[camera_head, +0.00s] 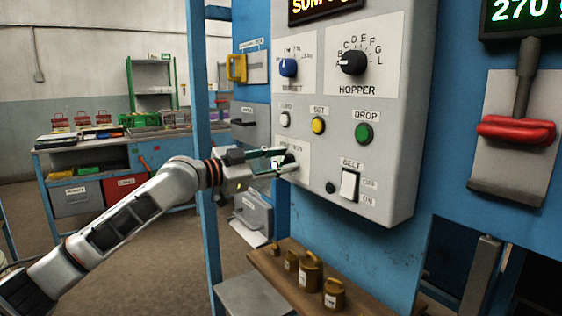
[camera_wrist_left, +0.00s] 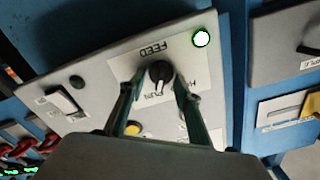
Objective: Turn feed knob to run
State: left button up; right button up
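The feed knob is a round black knob (camera_wrist_left: 160,73) on a white plate in the left wrist view, where the word FEED reads upside down. A short white mark on its lower side appears to point toward the RUN lettering. My left gripper (camera_wrist_left: 154,88) has one finger on each side of the knob, with a gap at least on the left; contact on the right is unclear. In the head view the left gripper (camera_head: 282,160) reaches the lower left of the grey panel (camera_head: 393,120) and mostly hides the knob. My right gripper is not in view.
A lit lamp (camera_wrist_left: 201,39) sits beside the feed plate. The belt switch (camera_head: 349,185), yellow button (camera_head: 318,125) and green button (camera_head: 364,133) are close by. Brass weights (camera_head: 309,272) stand on a wooden shelf (camera_head: 275,275) below.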

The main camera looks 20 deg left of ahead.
pick_arm(q)
jog(key=shift+o, duration=0.2)
jog(key=shift+s+a, duration=0.35)
jog(key=shift+s, duration=0.05)
jog(key=v, duration=1.1)
